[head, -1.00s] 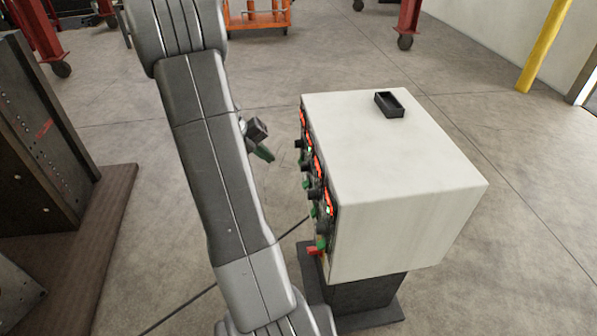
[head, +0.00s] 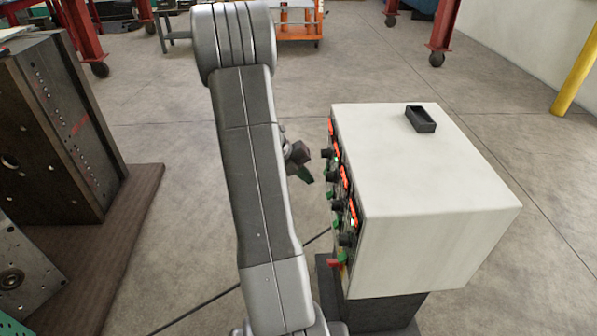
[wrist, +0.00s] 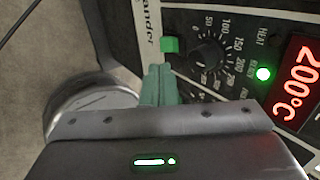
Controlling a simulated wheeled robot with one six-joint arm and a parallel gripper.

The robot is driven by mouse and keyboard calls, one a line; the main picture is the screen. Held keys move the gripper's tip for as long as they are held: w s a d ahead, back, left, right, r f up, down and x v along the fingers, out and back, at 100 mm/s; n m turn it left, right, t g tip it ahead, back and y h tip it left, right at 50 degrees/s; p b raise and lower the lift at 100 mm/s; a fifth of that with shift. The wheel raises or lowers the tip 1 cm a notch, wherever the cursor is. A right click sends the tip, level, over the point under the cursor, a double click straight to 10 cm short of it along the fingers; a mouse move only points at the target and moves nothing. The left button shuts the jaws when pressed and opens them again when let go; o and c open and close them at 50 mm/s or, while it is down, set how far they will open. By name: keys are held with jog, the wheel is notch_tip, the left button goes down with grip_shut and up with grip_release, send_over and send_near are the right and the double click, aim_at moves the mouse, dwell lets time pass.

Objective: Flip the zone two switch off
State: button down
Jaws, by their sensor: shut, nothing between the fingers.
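The controller box (head: 430,190) is white, and its panel faces left with red displays, black knobs and green switches, seen very edge-on in the head view. In the wrist view a green switch (wrist: 170,45) sits beside a black knob (wrist: 208,54) with a temperature scale. A lit green lamp (wrist: 264,74) and a red 200°C display (wrist: 300,78) are to its right. My gripper (wrist: 160,72) is shut and empty, its green fingertips just below that switch in the picture. I cannot tell whether they touch. The zone label is not readable. In the head view my gripper (head: 305,176) is left of the panel.
A black open tray (head: 421,121) lies on top of the box. A red switch (head: 335,264) sits low on the panel. A round metal part (wrist: 90,100) is at the left in the wrist view. Dark mould bases (head: 50,130) stand at the left; floor lies between.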

aim_at(327, 196)
jog(key=b+x, duration=0.1)
jog(key=x, duration=0.6)
jog(key=shift+f+b, duration=0.2)
jog(key=shift+b, duration=0.1)
jog(key=shift+d, duration=0.1)
jog(key=shift+d+f+h, duration=0.1)
jog(key=shift+f+h, duration=0.2)
jog(key=shift+r, duration=0.15)
jog(key=shift+r+p, duration=0.7)
jog(key=shift+p, duration=0.25)
jog(key=p+v, duration=0.2)
jog(key=v, duration=1.1)
jog(key=shift+a+r+p, duration=0.2)
jog(key=shift+a+p, duration=0.15)
